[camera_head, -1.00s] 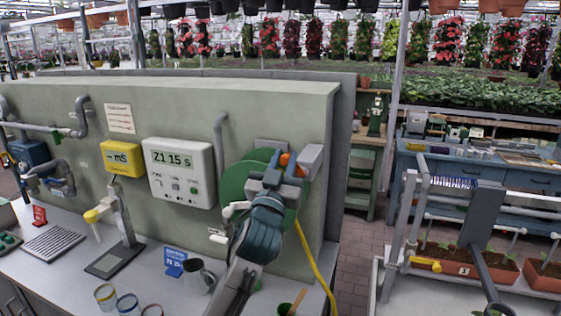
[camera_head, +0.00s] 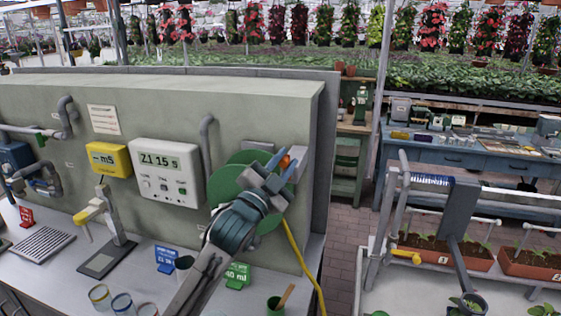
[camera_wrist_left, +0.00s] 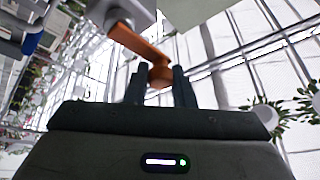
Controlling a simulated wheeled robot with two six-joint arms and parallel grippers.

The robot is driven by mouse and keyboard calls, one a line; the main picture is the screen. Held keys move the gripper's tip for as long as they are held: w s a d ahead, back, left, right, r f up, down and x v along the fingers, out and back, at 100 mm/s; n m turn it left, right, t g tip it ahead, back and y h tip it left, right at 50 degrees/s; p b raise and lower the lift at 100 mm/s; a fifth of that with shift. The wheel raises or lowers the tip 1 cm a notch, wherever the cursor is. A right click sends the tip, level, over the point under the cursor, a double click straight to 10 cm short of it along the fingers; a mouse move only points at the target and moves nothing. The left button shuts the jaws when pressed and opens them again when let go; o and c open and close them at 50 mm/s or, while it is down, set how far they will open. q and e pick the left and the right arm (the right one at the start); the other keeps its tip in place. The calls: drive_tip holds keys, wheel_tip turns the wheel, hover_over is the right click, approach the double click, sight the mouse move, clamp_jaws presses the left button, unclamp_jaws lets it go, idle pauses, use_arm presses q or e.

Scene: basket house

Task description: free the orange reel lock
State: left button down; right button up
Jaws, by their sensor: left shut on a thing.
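The orange reel lock (camera_head: 285,160) sits at the upper right of the round green hose reel (camera_head: 222,188), beside a grey block (camera_head: 299,164) on the panel's right end. My left gripper (camera_head: 272,174) reaches it from the lower left and covers part of the reel. In the left wrist view the lock is an orange lever (camera_wrist_left: 137,42) with a rounded end. My left gripper (camera_wrist_left: 160,78) is shut on that rounded end, one dark finger on each side. My right gripper does not show.
A yellow hose (camera_head: 303,265) hangs from the reel over the bench's right end. A white controller (camera_head: 166,172), a yellow meter (camera_head: 108,159) and a grey pipe (camera_head: 206,140) are on the panel. Cups and a green sign (camera_head: 237,275) stand on the bench below my left arm.

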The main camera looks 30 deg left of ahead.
use_arm(q)
drive_tip(key=shift+m, duration=0.3)
drive_tip(key=c, duration=1.4)
unclamp_jaws()
drive_tip(key=shift+o, duration=0.7)
drive_tip(key=shift+w+f, duration=0.1)
drive_tip(key=shift+w, duration=0.15)
drive_tip(key=shift+s, duration=0.1)
drive_tip(key=b+v, duration=0.7)
drive_tip(key=v, duration=0.3)
drive_tip(key=shift+s, duration=0.35)
drive_tip(key=shift+f, duration=0.1)
